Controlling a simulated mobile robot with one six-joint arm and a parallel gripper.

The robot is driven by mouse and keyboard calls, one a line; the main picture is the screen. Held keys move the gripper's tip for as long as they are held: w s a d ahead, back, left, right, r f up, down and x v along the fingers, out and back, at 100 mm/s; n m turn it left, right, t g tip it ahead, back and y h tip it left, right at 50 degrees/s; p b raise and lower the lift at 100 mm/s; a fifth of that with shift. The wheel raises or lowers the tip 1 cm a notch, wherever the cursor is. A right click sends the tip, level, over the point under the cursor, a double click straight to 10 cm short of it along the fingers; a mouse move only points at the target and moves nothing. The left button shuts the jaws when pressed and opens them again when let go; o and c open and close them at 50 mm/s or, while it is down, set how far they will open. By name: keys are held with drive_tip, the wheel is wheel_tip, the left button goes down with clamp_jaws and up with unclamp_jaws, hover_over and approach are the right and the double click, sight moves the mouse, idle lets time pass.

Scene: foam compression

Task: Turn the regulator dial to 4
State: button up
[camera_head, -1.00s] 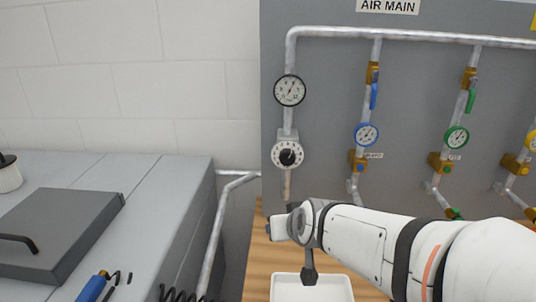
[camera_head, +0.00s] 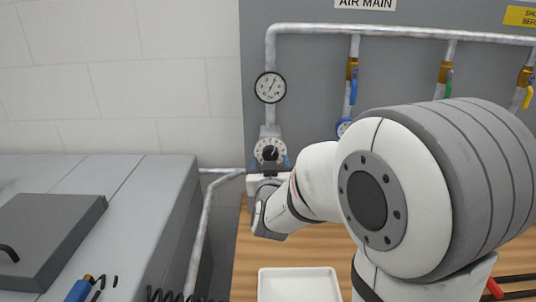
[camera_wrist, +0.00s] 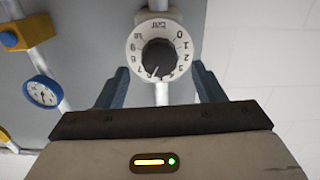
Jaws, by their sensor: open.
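The regulator dial is a black knob on a round white numbered plate; it is on the left pipe in the head view (camera_head: 270,151) and at upper middle in the wrist view (camera_wrist: 158,57), where its numbers look upside down. A pale mark on the knob is toward the low-numbered plate edge, near the middle of the scale; the exact number is too small to tell. My gripper (camera_wrist: 159,84) is open, its two blue-grey fingers left and right of the dial, seemingly apart from it. In the head view the gripper (camera_head: 268,166) is just below the dial, partly hidden by my wrist.
A round pressure gauge (camera_head: 270,87) sits above the dial on the same pipe. Other pipes with blue and green valve handles stand to the right, partly behind my arm. A white tray (camera_head: 299,271) lies on the wooden bench below. A grey cabinet is at left.

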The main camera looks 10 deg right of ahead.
sight(270, 156)
drive_tip(key=shift+w+d+p, duration=0.2)
drive_tip(key=shift+w, duration=0.75)
drive_tip(key=shift+w+d+p, duration=0.15)
drive_tip(key=shift+w, duration=0.8)
drive_tip(key=shift+c, duration=0.2)
drive_tip(key=c, duration=0.9)
